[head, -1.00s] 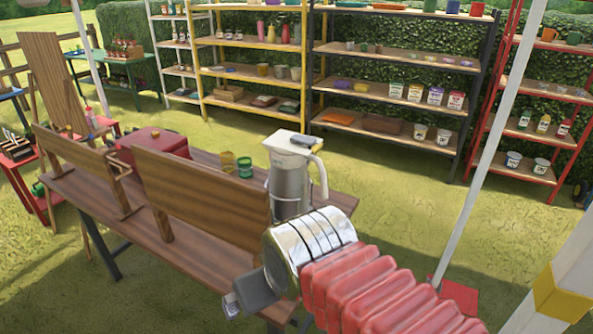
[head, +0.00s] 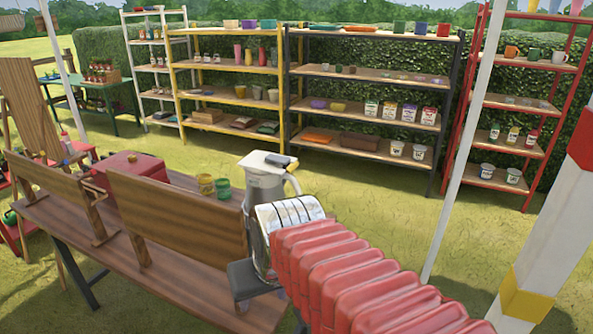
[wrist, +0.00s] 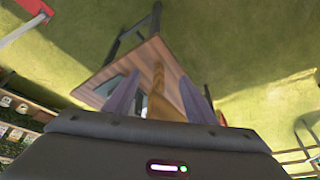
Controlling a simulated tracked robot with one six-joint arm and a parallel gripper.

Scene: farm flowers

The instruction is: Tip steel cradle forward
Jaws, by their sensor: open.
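A steel jug (head: 262,188) with a pale lid and handle stands upright at the right end of the wooden table (head: 130,245) in the head view. No separate cradle can be made out clearly; my arm hides the jug's lower part. My gripper (wrist: 159,77) is open in the wrist view, its two grey-purple fingers apart over the table top. A brown, tapering thing (wrist: 157,88) shows between the fingers; I cannot tell what it is or whether they touch it. In the head view my gripper is mostly hidden by my wrist, near the table's front edge.
An upright wooden board (head: 175,215) stands on the table left of my arm. A red box (head: 135,165) and yellow (head: 206,184) and green (head: 223,188) cans are behind it. A white post (head: 455,160) rises at the right. Loaded shelves stand along the hedge.

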